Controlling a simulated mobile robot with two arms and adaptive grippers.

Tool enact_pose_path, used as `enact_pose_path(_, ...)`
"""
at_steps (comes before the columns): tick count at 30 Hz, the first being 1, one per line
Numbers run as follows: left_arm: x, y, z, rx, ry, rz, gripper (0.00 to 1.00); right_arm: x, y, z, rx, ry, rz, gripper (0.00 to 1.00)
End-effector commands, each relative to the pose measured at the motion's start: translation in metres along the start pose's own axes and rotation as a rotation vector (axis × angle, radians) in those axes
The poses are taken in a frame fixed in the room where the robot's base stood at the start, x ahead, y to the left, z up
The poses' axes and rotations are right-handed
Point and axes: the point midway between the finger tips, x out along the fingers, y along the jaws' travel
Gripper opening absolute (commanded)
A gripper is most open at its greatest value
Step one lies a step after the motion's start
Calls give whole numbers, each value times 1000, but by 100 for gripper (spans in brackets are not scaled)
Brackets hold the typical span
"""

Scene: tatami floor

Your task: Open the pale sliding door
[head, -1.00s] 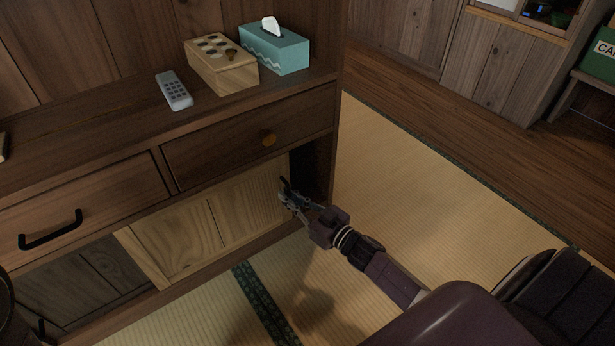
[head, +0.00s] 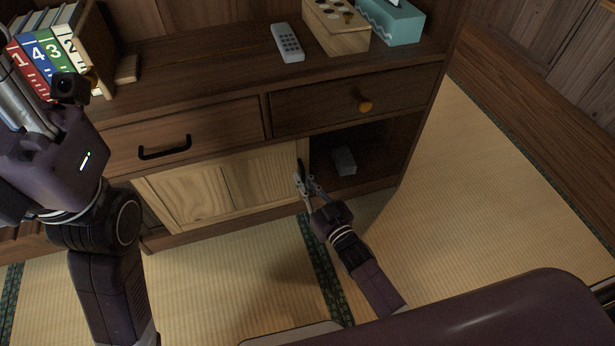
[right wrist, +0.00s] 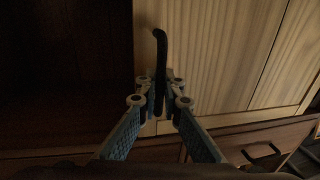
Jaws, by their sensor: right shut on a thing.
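The pale sliding door (head: 205,191) is in the lower part of the dark wooden cabinet in the head view. It stands left of an open compartment (head: 375,158). My right gripper (head: 301,180) is shut on the door's black handle at the door's right edge. In the right wrist view the handle (right wrist: 159,55) rises between the fingers (right wrist: 159,95), with the pale door (right wrist: 215,50) behind. My left arm (head: 85,190) stands at the left of the head view. Its fingers cannot be made out.
A small grey box (head: 344,160) lies inside the open compartment. Above are a drawer with a black handle (head: 165,152) and one with a round knob (head: 365,106). A remote (head: 287,43), wooden box (head: 336,27), tissue box (head: 393,22) and books (head: 50,55) stand on top. Tatami in front is clear.

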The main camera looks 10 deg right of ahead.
Motion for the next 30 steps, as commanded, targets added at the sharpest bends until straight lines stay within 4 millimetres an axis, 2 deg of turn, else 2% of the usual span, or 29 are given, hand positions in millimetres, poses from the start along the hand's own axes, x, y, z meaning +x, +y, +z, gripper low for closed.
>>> enact_pose_path(7,0,0,0,-1,0,0,40,-1,-1,1,1,-1,-2,0)
enact_pose_path(8,0,0,0,-1,0,0,40,-1,-1,1,1,-1,-1,10)
enact_pose_path(9,0,0,0,-1,0,0,40,-1,-1,1,1,-1,-1,14)
enact_pose_path(20,0,0,0,1,-2,2,40,0,0,-2,0,-1,0,14)
enact_pose_path(26,0,0,0,0,-1,1,40,0,1,-21,-1,2,0,14)
enact_pose_path(30,0,0,0,0,-1,1,40,-1,1,-44,-2,3,-1,14)
